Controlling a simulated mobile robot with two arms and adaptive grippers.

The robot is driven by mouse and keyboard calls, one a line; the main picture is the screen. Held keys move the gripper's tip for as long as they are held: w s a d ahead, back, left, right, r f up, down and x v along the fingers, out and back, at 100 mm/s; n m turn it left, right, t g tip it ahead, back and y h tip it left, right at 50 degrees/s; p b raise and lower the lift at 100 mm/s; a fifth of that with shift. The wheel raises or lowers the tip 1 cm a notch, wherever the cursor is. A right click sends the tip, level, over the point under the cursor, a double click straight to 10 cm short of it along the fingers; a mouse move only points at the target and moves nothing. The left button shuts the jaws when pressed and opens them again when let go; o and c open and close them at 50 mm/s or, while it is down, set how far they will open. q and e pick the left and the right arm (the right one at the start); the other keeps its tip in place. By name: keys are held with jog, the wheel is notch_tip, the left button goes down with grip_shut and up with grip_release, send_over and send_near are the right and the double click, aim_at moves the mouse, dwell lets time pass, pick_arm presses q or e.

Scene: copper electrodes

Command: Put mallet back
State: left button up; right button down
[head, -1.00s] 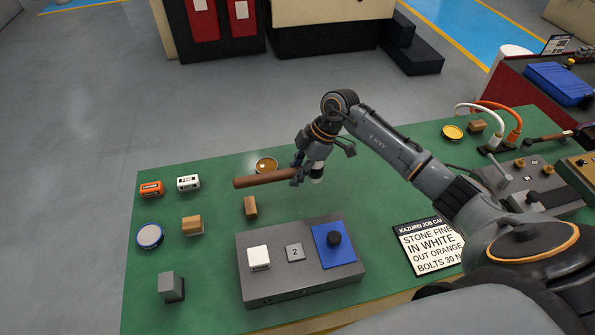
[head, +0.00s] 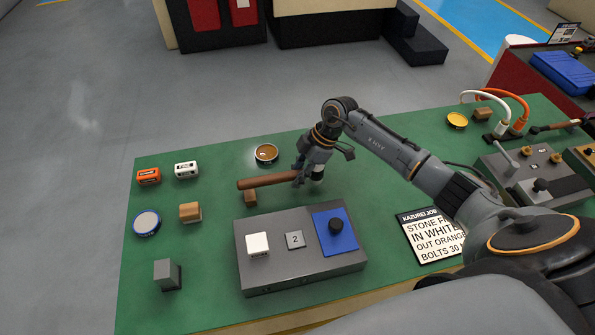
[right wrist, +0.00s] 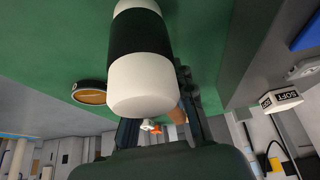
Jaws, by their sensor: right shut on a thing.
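The mallet has a brown wooden handle (head: 262,183) pointing left and a white head with a dark band, large in the right wrist view (right wrist: 143,85). My right gripper (head: 302,176) is shut on the mallet's handle near the head. The handle lies roughly level over the green table (head: 215,263), behind the grey box. Its left part overlaps a small wooden block (head: 250,198) in the head view; I cannot tell if they touch. My left gripper is not in view.
The grey box (head: 290,276) carries a white cube, a "2" tile and a blue plate with a black knob. An amber tin (head: 266,154) stands behind the mallet. Another wooden block (head: 190,212), a white-topped tin (head: 146,223) and a grey block (head: 167,275) stand left. A text card (head: 430,236) lies right.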

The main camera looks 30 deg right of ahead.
jog(key=shift+p, duration=0.35)
dwell(0.6)
jog(key=shift+f+b, duration=0.5)
jog(key=shift+f, duration=0.55)
dwell(0.3)
jog(key=c, duration=0.6)
grip_release()
jog(key=shift+p+v, duration=2.65)
jog(key=shift+v, duration=0.35)
jog(key=shift+d, duration=0.1)
